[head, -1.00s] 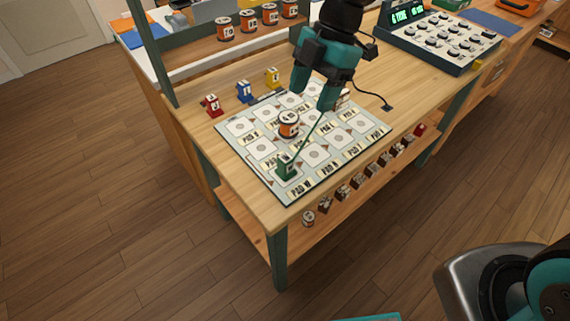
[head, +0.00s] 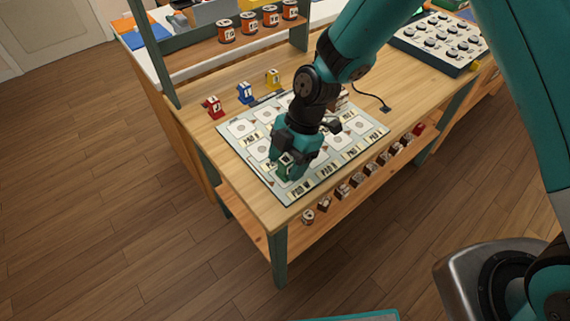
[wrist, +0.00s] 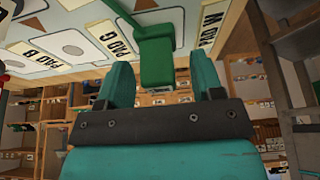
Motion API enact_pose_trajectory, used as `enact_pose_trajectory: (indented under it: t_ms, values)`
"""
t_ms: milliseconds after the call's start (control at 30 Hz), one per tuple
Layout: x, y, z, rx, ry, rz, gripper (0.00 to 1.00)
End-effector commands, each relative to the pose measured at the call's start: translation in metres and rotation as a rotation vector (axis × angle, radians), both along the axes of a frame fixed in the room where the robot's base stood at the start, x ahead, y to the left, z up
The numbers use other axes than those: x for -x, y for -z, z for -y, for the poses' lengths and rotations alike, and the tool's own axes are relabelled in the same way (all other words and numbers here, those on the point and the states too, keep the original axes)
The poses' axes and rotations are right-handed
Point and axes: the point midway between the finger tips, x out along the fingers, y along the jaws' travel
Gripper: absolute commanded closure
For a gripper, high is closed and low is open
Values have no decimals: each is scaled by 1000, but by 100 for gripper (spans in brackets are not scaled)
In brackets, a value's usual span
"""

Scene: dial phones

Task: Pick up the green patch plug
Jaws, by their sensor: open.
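The green patch plug (wrist: 157,62) stands on the pad board in the wrist view, with a green arm or cord running from it to the upper left. My gripper (wrist: 162,82) is open, with one finger on either side of the plug's near end and visible gaps between. In the head view my gripper (head: 291,155) is low over the front left part of the board (head: 252,170). The plug (head: 284,168) is mostly hidden there by my fingers.
Red (head: 213,107), blue (head: 245,92) and yellow (head: 273,78) plugs stand behind the board. Several orange spools (head: 249,24) line the raised shelf. A knobbed console (head: 438,42) is at the back right. Several small blocks (head: 343,192) sit on the lower shelf.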

Motion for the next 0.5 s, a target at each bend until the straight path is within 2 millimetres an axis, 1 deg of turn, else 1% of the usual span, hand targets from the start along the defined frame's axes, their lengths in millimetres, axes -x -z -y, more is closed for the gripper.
enact_pose_trajectory:
  t_ms: [100, 300, 367, 400, 467, 500]
  values:
    - [2, 7, -2, 0, 0, 0, 39]
    - [1, 7, -2, -1, 0, 1, 39]
    - [1, 7, -2, -1, 0, 1, 53]
    - [2, 7, -2, -1, 0, 1, 62]
    - [2, 7, -2, -1, 0, 1, 76]
    - [2, 7, -2, 0, 1, 0, 85]
